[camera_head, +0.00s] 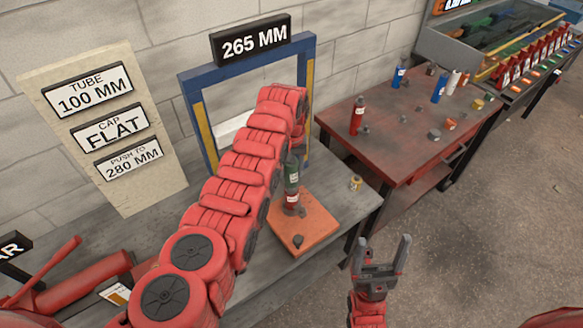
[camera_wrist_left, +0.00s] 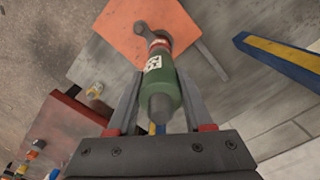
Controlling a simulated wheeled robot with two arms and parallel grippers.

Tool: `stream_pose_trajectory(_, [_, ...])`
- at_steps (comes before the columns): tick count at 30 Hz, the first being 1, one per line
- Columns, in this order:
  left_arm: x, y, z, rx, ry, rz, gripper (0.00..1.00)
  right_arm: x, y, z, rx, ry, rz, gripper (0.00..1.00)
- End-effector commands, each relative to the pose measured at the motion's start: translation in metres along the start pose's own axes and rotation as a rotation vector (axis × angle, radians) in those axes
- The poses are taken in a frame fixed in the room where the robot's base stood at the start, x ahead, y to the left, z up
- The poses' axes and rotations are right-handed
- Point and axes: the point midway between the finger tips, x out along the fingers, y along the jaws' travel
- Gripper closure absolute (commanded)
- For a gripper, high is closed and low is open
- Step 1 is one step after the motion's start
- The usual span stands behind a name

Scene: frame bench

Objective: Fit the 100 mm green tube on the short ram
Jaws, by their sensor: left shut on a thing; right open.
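The green tube (camera_head: 291,172), with a white label, stands about upright over the orange plate (camera_head: 317,222) on the grey bench. A red piece with a white label, which looks like the short ram (camera_head: 291,199), is directly below it. In the left wrist view the tube (camera_wrist_left: 158,82) lies between my left gripper's fingers (camera_wrist_left: 160,96), which are shut on it. Its far end meets the red ram (camera_wrist_left: 160,44); I cannot tell how deeply they fit. A grey end piece (camera_wrist_left: 160,108) shows at its near end. My right gripper (camera_head: 382,254) is open and empty, right of the bench.
A blue and yellow frame (camera_head: 192,112) with a "265 MM" sign (camera_head: 251,40) stands behind my left arm. A small yellow can (camera_head: 356,184) is near the bench edge. A red table (camera_head: 410,150) holds bottles.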

Motion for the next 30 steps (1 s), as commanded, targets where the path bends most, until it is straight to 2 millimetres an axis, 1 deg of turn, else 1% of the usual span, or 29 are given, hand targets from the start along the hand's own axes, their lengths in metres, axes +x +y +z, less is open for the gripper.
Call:
stream_pose_trajectory(29, [0.025,0.000,-0.001,0.000,0.002,0.000,1.00,-0.020,-0.001,0.004,0.000,0.000,0.000,0.19])
stream_pose_trajectory(30, [0.024,0.000,-0.001,0.000,0.002,0.000,0.45,-0.020,-0.001,0.003,0.000,0.000,0.000,0.19])
